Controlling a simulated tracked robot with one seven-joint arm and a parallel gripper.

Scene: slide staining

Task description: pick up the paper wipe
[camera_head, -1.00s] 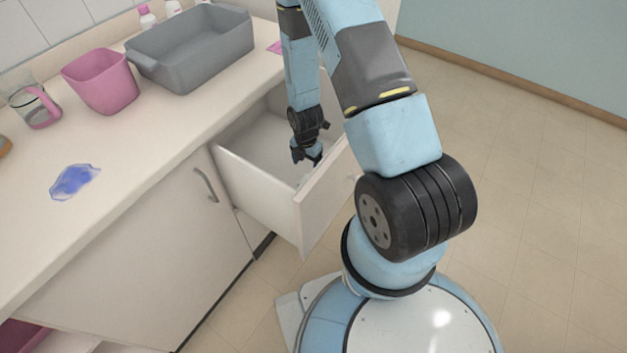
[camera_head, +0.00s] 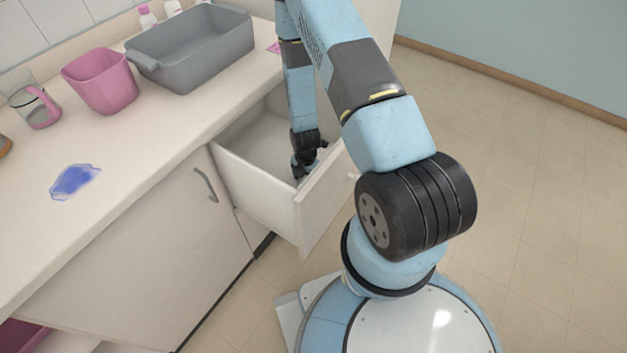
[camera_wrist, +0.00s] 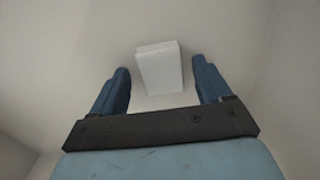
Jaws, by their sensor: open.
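The paper wipe (camera_wrist: 160,68) shows in the wrist view as a small white folded block on the pale floor of the open drawer. My gripper (camera_wrist: 163,80) is open, with its two blue fingers on either side of the wipe and gaps between them and it. The wipe's far end reaches past the fingertips. In the head view my gripper (camera_head: 300,177) points down inside the open drawer (camera_head: 255,185). The wipe cannot be made out in the head view.
The drawer walls surround my gripper. On the counter are a blue stain (camera_head: 75,181), a pink container (camera_head: 101,82), a glass jug (camera_head: 36,104) with a pink handle and a grey basin (camera_head: 190,50). Small bottles (camera_head: 148,17) stand behind the basin.

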